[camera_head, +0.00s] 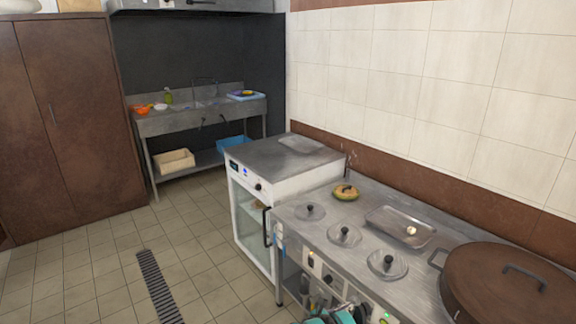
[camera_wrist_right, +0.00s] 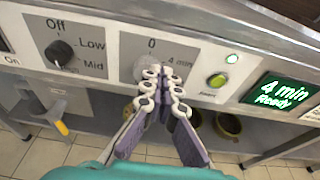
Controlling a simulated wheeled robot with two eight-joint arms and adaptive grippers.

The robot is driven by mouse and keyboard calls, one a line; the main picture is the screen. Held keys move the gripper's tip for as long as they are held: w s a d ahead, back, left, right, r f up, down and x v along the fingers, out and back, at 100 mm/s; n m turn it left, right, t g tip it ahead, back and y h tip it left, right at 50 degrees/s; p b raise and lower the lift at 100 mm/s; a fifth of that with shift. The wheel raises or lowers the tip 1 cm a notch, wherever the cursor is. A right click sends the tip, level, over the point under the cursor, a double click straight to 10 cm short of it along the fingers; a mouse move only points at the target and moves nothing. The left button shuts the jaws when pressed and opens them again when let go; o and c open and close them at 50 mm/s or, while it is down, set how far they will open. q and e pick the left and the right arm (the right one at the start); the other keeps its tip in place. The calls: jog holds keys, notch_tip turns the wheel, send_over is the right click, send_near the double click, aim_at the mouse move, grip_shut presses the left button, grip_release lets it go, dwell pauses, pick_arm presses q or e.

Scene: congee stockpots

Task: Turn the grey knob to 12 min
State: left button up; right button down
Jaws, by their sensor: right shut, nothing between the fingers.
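The grey knob (camera_wrist_right: 143,66) is on the white control panel in the right wrist view, under a "0" mark with "4 min" to its right. My right gripper's fingertips cover much of it, so its pointer and any 12 min mark are hidden. My right gripper (camera_wrist_right: 163,80) is shut and empty, its tips in front of the knob; I cannot tell whether they touch it. A display (camera_wrist_right: 280,95) reads "4 min Ready" in green. In the head view my right gripper (camera_head: 345,314) is at the bottom edge by the counter front. My left gripper is not in view.
A black knob (camera_wrist_right: 61,52) marked Off, Low, Mid is left of the grey one. A green button (camera_wrist_right: 217,81) is to its right. The counter bears several lids, a metal tray (camera_head: 381,237) and a large brown-lidded pot (camera_head: 480,290). Floor is clear at left.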

aim_at(354, 302)
jog(key=shift+f+v, duration=0.2)
jog(key=shift+v, duration=0.65)
jog(key=shift+a, duration=0.1)
jog(key=shift+w+d+f, duration=0.1)
jog(key=shift+w+d, duration=0.4)
jog(key=shift+w, duration=0.55)
jog(key=shift+w+d+f, duration=0.1)
jog(key=shift+w+d, duration=0.35)
jog(key=shift+w, duration=0.55)
jog(key=shift+w+d+f, duration=0.1)
jog(key=shift+w+d, duration=0.4)
jog(key=shift+w, duration=0.55)
jog(key=shift+s, duration=0.1)
